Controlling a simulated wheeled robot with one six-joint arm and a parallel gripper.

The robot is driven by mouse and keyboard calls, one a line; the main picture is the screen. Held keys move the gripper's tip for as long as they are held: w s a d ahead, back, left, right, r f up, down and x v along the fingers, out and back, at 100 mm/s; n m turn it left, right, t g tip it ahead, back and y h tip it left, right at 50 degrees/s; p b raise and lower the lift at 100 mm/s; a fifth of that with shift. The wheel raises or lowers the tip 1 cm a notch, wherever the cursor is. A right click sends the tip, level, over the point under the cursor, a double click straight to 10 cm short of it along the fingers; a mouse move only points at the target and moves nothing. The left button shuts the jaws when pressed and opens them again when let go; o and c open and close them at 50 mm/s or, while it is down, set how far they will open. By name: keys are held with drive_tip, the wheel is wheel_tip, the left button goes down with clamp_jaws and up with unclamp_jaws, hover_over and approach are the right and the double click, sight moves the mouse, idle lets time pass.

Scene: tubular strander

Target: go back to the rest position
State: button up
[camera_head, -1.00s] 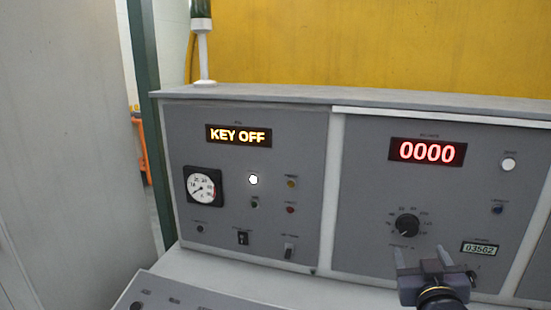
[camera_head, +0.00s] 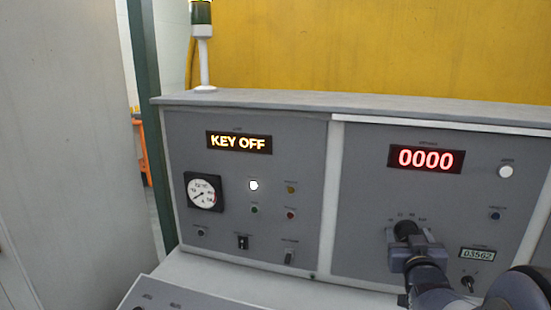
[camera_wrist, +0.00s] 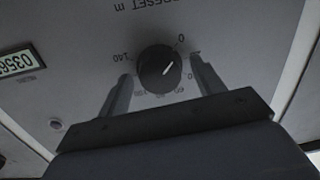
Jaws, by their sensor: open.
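My gripper (camera_head: 411,243) is open in front of the right panel of the console, just below a black rotary knob (camera_head: 406,228). In the wrist view, its two fingers (camera_wrist: 162,82) stand apart on either side of the knob (camera_wrist: 160,69), with a visible gap on each side and nothing held. The knob carries a white pointer line and has a printed scale around it. My gripper hides part of the knob in the head view, and I cannot tell how far the fingertips are from the panel.
The console's left panel (camera_head: 310,180) holds a KEY OFF display (camera_head: 239,142), a round gauge (camera_head: 203,192) and small switches. The right panel has a red 0000 display (camera_head: 425,158) and a counter (camera_head: 478,254). A signal light (camera_head: 202,35) stands on top.

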drive_tip(key=s+a+m+p, duration=0.1)
drive_tip(key=s+m+p, duration=0.6)
drive_tip(key=m+p, duration=0.2)
drive_tip(key=shift+s+a+m+t+p, duration=0.2)
drive_tip(key=shift+s+m+t+p, duration=0.1)
drive_tip(key=shift+p, duration=0.25)
idle(0.6)
